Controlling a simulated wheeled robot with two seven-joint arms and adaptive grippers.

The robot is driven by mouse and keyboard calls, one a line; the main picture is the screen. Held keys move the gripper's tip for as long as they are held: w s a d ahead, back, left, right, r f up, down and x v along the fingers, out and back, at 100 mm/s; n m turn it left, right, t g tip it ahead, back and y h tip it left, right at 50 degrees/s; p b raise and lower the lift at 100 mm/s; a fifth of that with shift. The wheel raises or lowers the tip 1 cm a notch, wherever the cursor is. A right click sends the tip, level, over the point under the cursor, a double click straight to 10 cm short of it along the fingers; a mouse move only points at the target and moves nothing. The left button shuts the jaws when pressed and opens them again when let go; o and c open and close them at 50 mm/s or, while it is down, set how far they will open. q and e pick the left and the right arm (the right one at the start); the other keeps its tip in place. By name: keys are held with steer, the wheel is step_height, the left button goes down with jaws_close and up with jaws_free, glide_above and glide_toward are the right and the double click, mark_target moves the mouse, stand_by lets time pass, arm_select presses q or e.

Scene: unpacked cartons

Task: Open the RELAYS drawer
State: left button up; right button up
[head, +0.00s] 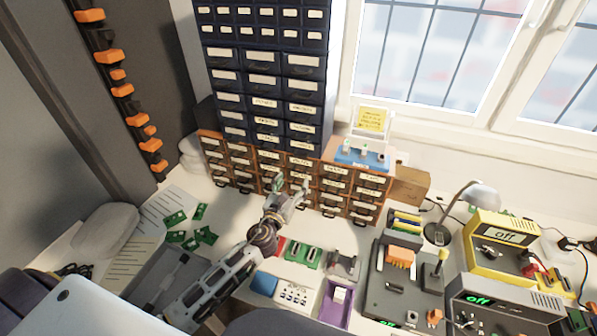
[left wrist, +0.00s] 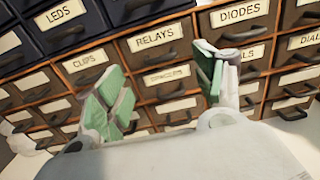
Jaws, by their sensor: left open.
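The RELAYS drawer (left wrist: 157,39) shows in the left wrist view as a brown drawer front with a white label and a dark pull handle below it. It looks shut, flush with its neighbours. My left gripper (left wrist: 160,72) is open, with green-padded fingers spread in front of the drawers and nothing between them. In the head view my left gripper (head: 290,187) reaches up to the front of the low brown drawer cabinet (head: 240,179). The labels there are too small to read. I cannot tell whether the fingers touch the drawers. My right gripper is not in view.
Neighbouring drawers read CLIPS (left wrist: 88,60), DIODES (left wrist: 240,13) and LEDS (left wrist: 60,12). A tall dark cabinet (head: 262,85) rises behind. Green boards (head: 200,238) lie left of my arm. A white box (head: 287,292), a purple bin (head: 337,303) and electronic instruments crowd the right.

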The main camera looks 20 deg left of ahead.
mark_target(299, 172)
arm_select(q)
steer(key=shift+w+p, duration=0.3)
steer(key=shift+w, duration=3.05)
steer(key=shift+c, duration=0.4)
jaws_close()
